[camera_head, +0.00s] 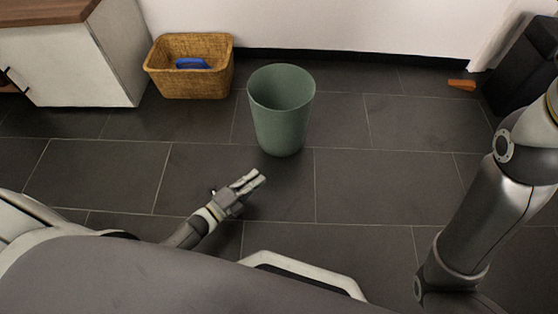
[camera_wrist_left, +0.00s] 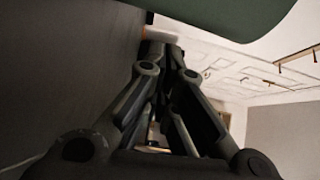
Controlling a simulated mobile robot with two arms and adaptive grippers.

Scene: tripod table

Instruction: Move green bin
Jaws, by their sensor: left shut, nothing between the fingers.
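The green bin (camera_head: 281,115) stands upright on the dark tiled floor in the head view, its open top showing an empty inside. Its green surface (camera_wrist_left: 225,14) also shows along the top of the left wrist view. My left gripper (camera_head: 256,178) is just in front of the bin, a little to the left and apart from it in the head view. Its fingers are shut, with nothing between them; they also show in the left wrist view (camera_wrist_left: 160,38). My right gripper is outside both views; only my right arm shows at the right.
A wicker basket (camera_head: 190,84) with a blue item (camera_head: 192,63) in it stands left of the bin by the wall. A white cabinet (camera_head: 75,65) is at the far left. A black box (camera_head: 525,68) and a small orange piece (camera_head: 462,84) are at the right. The floor right of the bin is clear.

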